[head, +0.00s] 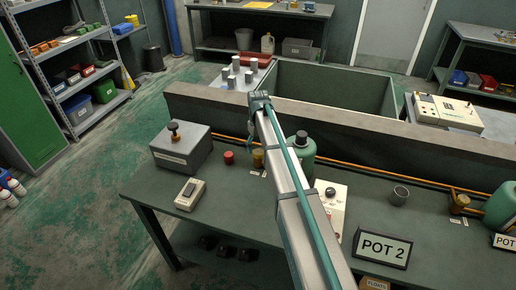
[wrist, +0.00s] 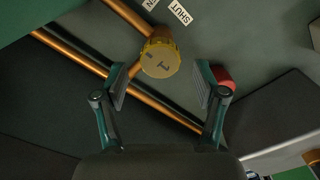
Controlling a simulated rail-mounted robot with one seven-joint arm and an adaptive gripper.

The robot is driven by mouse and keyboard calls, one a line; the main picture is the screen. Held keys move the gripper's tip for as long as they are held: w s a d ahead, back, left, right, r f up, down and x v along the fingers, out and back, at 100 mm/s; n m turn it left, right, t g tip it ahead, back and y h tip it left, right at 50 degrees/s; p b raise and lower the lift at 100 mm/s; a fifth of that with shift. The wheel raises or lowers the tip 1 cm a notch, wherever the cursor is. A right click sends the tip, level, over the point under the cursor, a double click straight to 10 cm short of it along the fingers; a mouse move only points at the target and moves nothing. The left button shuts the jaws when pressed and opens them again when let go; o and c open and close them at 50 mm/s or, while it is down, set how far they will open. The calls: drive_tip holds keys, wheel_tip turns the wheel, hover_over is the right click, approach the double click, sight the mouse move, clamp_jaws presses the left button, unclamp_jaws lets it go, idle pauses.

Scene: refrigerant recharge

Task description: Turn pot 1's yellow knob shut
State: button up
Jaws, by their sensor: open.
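A yellow knob (wrist: 160,60) with a dark T-shaped mark on top sits on a copper pipe in the wrist view. A white label reading SHUT (wrist: 180,12) lies beyond it, beside a second label (wrist: 150,4) cut by the frame edge. My gripper (wrist: 162,82) is open, its two teal fingers apart on either side, with the knob ahead and between them, not gripped. In the head view a yellow knob (head: 258,158) stands left of a green tank (head: 302,158), partly behind my arm. No pot 1 sign is visible.
A red knob (head: 229,157) is left of the yellow one; red also shows by the right finger (wrist: 223,77). A grey box (head: 182,150), a switch box (head: 190,194) and a POT 2 sign (head: 382,249) stand on the bench. A low wall (head: 210,107) runs behind.

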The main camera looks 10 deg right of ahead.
drive_tip(key=shift+f, duration=1.1)
drive_tip(key=shift+c, duration=0.4)
drive_tip(key=c, duration=1.1)
